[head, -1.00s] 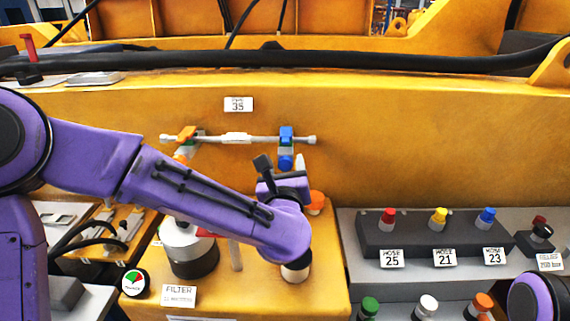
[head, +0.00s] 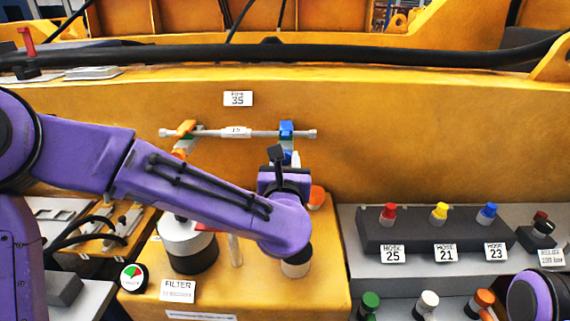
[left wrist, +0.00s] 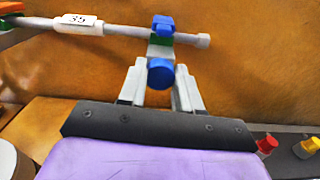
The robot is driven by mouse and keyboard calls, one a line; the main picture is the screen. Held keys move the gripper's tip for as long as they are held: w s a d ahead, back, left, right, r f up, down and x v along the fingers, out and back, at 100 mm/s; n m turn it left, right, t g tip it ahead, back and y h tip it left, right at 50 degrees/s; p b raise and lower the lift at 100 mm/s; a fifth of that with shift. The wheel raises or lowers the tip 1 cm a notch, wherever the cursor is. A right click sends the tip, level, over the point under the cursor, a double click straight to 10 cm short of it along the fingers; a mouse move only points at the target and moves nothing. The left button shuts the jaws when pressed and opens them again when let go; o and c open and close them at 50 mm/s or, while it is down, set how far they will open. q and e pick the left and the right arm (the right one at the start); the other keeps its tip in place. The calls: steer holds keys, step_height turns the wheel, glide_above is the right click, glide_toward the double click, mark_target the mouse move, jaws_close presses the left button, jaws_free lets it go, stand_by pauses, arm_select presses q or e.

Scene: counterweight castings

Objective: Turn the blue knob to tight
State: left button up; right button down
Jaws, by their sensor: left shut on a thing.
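The blue knob (left wrist: 160,72) sits between the two grey fingers of my left gripper (left wrist: 161,84) in the left wrist view. The gripper is shut on it. In the head view the knob (head: 287,156) is mostly hidden behind my wrist. A blue fitting (head: 286,130) sits just above it at the right end of a grey pipe (head: 260,134). It also shows in the left wrist view (left wrist: 163,27). I cannot read a tight mark. My right gripper is not in view.
An orange valve (head: 185,129) is at the pipe's left end. Below my left arm stand a filter canister (head: 190,255) and a round gauge (head: 133,277). A dark block (head: 440,236) with red, yellow and blue hose caps lies to the right. The yellow wall (head: 430,140) right of the pipe is clear.

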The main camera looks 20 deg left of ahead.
arm_select(q)
steer(key=m, duration=0.4)
steer(key=shift+m+b, duration=0.3)
steer(key=shift+b, duration=0.05)
steer(key=m, duration=0.4)
steer(key=shift+m, duration=0.3)
steer(key=m+p, duration=0.1)
steer(key=m, duration=0.3)
steer(key=shift+m+p, duration=1.1)
steer(key=shift+m, duration=1.5)
steer(key=o, duration=1)
steer(key=shift+o, duration=0.2)
steer(key=shift+s+d+f, duration=0.1)
